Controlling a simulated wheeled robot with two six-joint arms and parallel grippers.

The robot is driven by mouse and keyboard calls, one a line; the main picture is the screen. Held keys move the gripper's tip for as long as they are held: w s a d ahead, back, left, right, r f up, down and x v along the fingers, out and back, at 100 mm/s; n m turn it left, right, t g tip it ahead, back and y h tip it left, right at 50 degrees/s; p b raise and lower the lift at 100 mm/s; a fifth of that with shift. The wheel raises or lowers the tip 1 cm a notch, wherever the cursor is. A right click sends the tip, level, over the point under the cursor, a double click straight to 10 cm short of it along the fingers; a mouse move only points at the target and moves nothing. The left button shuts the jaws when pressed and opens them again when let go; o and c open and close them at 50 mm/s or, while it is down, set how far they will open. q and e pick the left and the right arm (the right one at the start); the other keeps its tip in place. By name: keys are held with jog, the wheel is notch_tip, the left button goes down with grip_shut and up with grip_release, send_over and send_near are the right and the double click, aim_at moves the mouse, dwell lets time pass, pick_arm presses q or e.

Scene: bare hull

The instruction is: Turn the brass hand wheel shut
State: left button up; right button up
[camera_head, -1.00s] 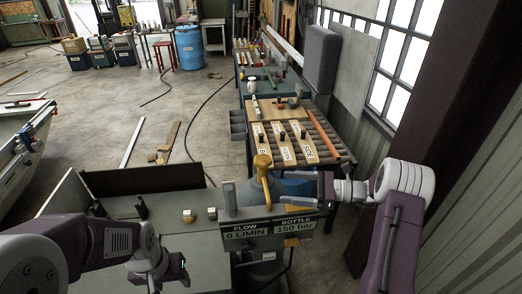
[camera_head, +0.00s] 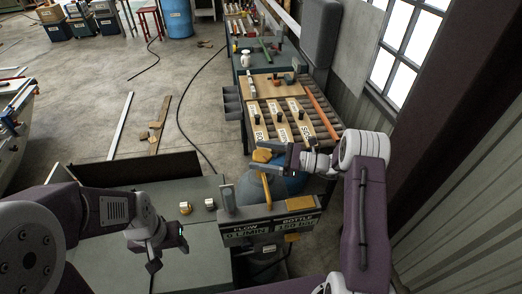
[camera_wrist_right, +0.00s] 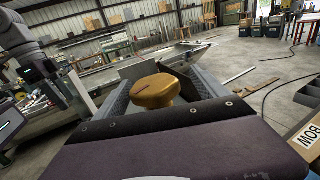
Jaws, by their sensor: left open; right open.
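The brass hand wheel (camera_head: 262,155) is a rounded knob above the blue gas bottle (camera_head: 248,190). In the right wrist view the wheel (camera_wrist_right: 155,91) shows a dark line on its top. My right gripper (camera_head: 271,159) is open, with its fingers on either side of the wheel. In the right wrist view its two fingers (camera_wrist_right: 158,92) flank the wheel; whether they touch it I cannot tell. My left gripper (camera_head: 168,252) is open and empty over the grey bench at the lower left.
A roller table (camera_head: 318,118) with labelled boards stands behind.

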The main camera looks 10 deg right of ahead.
jog(key=shift+s+r, duration=0.3)
jog(key=shift+s, duration=0.35)
jog(key=shift+w+f, duration=0.15)
jog(key=shift+w, duration=0.1)
jog(key=c, duration=1.4)
jog(key=shift+o, duration=0.2)
jog(key=shift+m+t+h, duration=0.4)
jog(key=shift+m+t, duration=0.2)
jog(key=shift+t, duration=0.4)
jog(key=m+t+h, duration=0.2)
jog(key=t, duration=0.1)
jog(key=shift+a+m+b, duration=0.1)
jog(key=shift+m+b, duration=0.25)
jog(key=shift+m, duration=0.05)
pick_arm(q)
jog(key=shift+s+d+f, duration=0.1)
jog(key=shift+s+f, duration=0.05)
jog(key=shift+s, duration=0.3)
pick_arm(e)
jog(key=shift+m+t+h, duration=0.3)
jog(key=shift+t+h, duration=0.3)
